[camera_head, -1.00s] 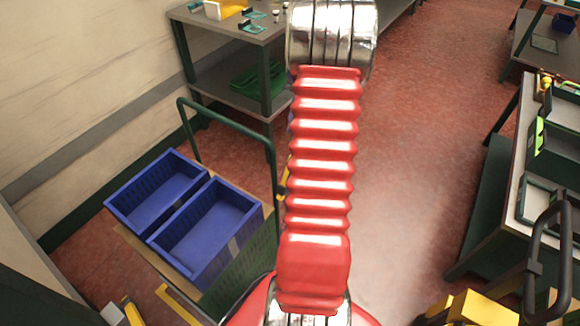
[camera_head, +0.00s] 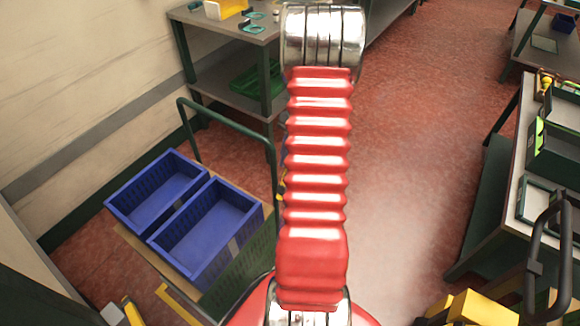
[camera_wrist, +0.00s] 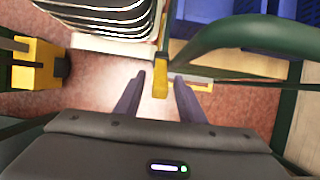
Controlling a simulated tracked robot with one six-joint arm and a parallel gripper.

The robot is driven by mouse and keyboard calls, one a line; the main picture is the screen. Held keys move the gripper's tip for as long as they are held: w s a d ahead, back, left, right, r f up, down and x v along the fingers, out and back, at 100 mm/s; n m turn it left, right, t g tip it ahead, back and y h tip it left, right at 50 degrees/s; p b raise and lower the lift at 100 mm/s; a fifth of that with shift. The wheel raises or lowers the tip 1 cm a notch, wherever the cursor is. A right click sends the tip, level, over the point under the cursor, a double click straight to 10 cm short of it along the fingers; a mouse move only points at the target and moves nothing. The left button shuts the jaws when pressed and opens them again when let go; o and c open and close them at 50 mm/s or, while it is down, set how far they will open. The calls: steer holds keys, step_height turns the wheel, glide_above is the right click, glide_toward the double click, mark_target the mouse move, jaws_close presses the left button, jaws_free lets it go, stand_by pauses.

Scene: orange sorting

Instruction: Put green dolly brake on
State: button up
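The green dolly's handle (camera_head: 225,116) rises at the left in the head view, and its dark green tube (camera_wrist: 245,28) crosses the upper right of the wrist view. A yellow lever-like part (camera_wrist: 160,82), perhaps the brake, lies between my fingertips in the wrist view. My gripper (camera_wrist: 159,77) is open, one finger on each side of it; I cannot tell whether they touch it. A bit of yellow (camera_head: 282,183) shows beside the dolly's handle in the head view. My gripper is hidden behind my red arm there.
Two blue crates (camera_head: 157,192) (camera_head: 206,231) stand on the dolly. A grey worktable (camera_head: 225,30) is behind it, with a green crate (camera_head: 255,82) on its lower shelf. A white-topped bench (camera_head: 510,200) stands at the right. The red floor (camera_head: 420,130) between is clear.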

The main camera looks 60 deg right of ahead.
steer(key=shift+x, duration=1.1)
steer(key=shift+c, duration=0.5)
jaws_close()
